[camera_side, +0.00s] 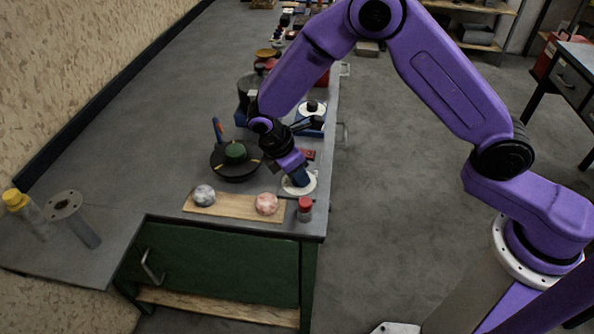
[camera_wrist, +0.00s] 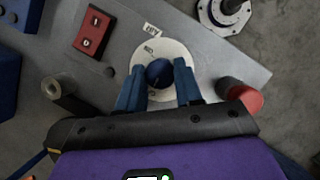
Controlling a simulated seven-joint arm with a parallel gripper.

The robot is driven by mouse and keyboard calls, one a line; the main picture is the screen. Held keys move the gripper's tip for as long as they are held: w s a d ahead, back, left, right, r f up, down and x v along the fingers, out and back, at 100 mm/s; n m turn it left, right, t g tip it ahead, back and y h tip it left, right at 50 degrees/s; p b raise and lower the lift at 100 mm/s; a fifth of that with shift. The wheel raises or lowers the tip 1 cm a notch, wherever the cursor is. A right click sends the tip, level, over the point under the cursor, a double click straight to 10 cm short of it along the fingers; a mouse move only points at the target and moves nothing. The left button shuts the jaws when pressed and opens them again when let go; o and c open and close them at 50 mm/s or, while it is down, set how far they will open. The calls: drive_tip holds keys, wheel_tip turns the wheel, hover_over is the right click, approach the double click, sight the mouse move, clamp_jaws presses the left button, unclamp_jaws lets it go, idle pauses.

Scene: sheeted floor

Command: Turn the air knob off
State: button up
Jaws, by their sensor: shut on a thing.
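The air knob (camera_wrist: 159,72) is a round dark blue knob on a white disc (camera_wrist: 150,51), with a small label beside the disc. In the wrist view, my gripper (camera_wrist: 159,81) has one blue finger on each side of the knob and is shut on it. In the side view, my gripper (camera_side: 298,179) reaches down to the white disc (camera_side: 311,187) near the bench's right edge. The knob is hidden behind the fingers there. I cannot read the knob's setting.
A red-capped jar (camera_side: 305,209) stands close in front of the disc. A wooden board (camera_side: 234,207) with two balls lies to the left. A black pan (camera_side: 236,175) is behind it. A red two-button box (camera_wrist: 95,31) is nearby.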

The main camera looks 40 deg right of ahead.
drive_tip(key=shift+a, duration=0.1)
drive_tip(key=o, duration=1)
drive_tip(key=shift+o, duration=0.2)
drive_tip(key=shift+r, duration=0.1)
drive_tip(key=v, duration=1.7)
drive_tip(key=shift+r, duration=0.2)
drive_tip(key=s+d+m+y, duration=0.2)
drive_tip(key=s+d, duration=0.8)
drive_tip(key=s, duration=0.4)
drive_tip(key=s+d+m+y, duration=0.2)
drive_tip(key=s+d, duration=0.8)
drive_tip(key=s, duration=0.5)
drive_tip(key=shift+d+t+y, duration=0.2)
drive_tip(key=shift+t+y, duration=0.1)
drive_tip(key=shift+y, duration=0.2)
